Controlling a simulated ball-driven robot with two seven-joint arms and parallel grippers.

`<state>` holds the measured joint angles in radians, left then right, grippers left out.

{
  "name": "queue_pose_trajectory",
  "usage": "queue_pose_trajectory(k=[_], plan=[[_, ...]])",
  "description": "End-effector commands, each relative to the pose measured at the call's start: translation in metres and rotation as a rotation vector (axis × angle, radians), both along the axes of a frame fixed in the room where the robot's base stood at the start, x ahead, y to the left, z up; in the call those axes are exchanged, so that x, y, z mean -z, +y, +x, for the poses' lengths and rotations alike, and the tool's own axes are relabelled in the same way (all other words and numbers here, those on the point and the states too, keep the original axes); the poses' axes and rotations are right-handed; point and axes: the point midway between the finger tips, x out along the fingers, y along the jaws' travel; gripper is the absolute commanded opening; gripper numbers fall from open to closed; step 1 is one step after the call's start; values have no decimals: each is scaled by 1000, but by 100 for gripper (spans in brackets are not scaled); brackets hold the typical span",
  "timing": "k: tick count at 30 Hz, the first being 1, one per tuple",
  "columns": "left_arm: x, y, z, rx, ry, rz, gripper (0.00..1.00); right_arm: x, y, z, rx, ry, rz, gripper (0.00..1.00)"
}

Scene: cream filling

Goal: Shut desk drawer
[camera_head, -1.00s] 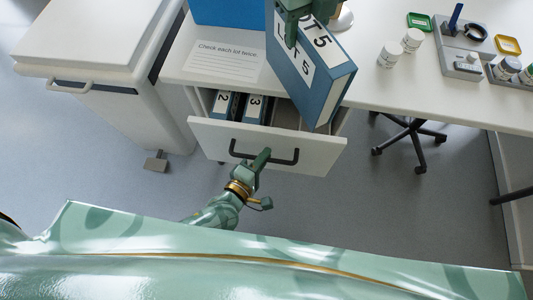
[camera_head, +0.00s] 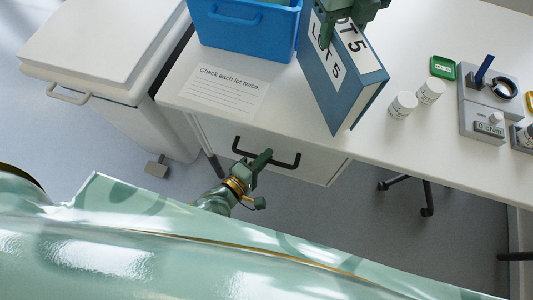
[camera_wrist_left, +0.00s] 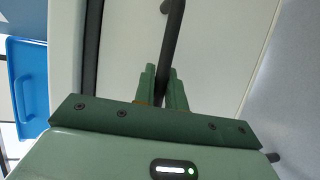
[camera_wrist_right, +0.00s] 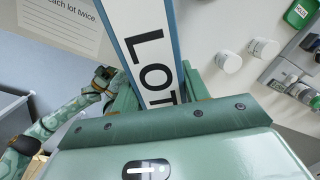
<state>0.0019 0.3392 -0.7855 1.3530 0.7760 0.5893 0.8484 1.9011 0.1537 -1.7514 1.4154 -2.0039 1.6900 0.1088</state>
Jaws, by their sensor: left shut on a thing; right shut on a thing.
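The desk drawer has a pale front (camera_head: 315,165) with a dark bar handle (camera_head: 285,164). No drawer interior shows; the front sits up under the desktop edge, and I cannot tell whether a small gap is left. My left gripper (camera_head: 259,161) is shut on the handle, which also runs between its fingers in the left wrist view (camera_wrist_left: 174,40). My right gripper (camera_head: 345,18) is shut on a blue binder labelled LOT 5 (camera_head: 357,101), held tilted above the desk. The binder's spine label fills the middle of the right wrist view (camera_wrist_right: 150,45).
The desktop (camera_head: 300,140) carries a blue bin (camera_head: 245,32), a "Check each lot twice" sheet (camera_head: 225,95), white jars (camera_head: 403,105), a green tray (camera_head: 443,68) and a grey device (camera_head: 485,105). A white pedal bin (camera_head: 95,50) stands left. A chair base (camera_head: 425,190) is below right.

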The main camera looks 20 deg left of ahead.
Motion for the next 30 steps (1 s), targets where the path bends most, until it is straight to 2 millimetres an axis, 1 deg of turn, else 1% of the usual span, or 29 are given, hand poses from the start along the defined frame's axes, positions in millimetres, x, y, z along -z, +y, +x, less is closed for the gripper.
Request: queue_pose_trajectory(k=[9,10,12,20,23,26,30], plan=[[0,2,3,-2,-2,4,0,0,0,0,0,-1,1,0],[0,2,3,-2,-2,4,15,0,0,0,0,-1,1,0],[0,2,3,-2,-3,3,34,0,0,0,0,-1,1,0],[-1,1,2,-1,-3,2,34,-1,0,0,0,-2,1,0],[-2,3,-3,0,-2,3,34,-3,0,0,0,-3,1,0],[-6,8,-16,-1,-3,2,34,-10,0,-1,0,-8,1,0],[-12,21,-44,1,-2,4,34,-21,0,-2,0,-15,1,0]])
